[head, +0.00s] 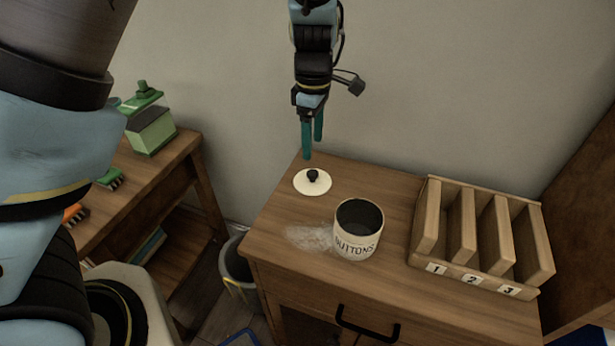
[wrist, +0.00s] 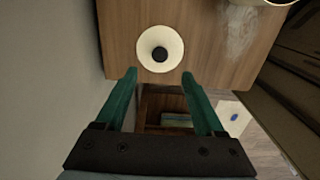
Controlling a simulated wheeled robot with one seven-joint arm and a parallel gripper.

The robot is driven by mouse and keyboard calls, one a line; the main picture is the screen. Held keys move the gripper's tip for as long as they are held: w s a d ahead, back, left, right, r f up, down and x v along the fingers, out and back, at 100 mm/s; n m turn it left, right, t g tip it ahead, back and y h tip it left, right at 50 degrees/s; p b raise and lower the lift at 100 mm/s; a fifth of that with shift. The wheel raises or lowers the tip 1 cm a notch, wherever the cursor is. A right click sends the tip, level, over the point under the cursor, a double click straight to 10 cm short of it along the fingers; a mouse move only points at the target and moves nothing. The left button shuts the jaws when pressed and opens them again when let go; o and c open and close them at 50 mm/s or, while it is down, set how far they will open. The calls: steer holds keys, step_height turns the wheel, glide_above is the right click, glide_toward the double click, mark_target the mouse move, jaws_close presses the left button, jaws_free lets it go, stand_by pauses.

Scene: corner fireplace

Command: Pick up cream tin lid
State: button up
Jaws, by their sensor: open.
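The cream tin lid (head: 303,187) is a round cream disc with a black knob on top. It lies flat on the wooden cabinet top, near its back left corner. It also shows in the wrist view (wrist: 146,48), just beyond my fingertips. My gripper (head: 312,148) has green fingers pointing down, above and slightly behind the lid in the head view. In the wrist view my gripper (wrist: 160,75) is open, with nothing between its fingers. The open cream tin (head: 356,246) marked "BUTTONS" stands to the right of and nearer than the lid.
The cabinet top (head: 290,270) has a pale smudge (head: 309,237) left of the tin. A wooden rack (head: 480,245) numbered 1, 2, 3 stands at right. A wall (head: 420,90) is close behind. A bin (head: 238,270) and a side table (head: 180,150) with green items are at left.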

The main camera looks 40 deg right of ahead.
mark_target(313, 173)
step_height(313, 173, down, 9)
steer(key=shift+r+p, duration=0.15)
steer(key=shift+p, duration=0.75)
jaws_close()
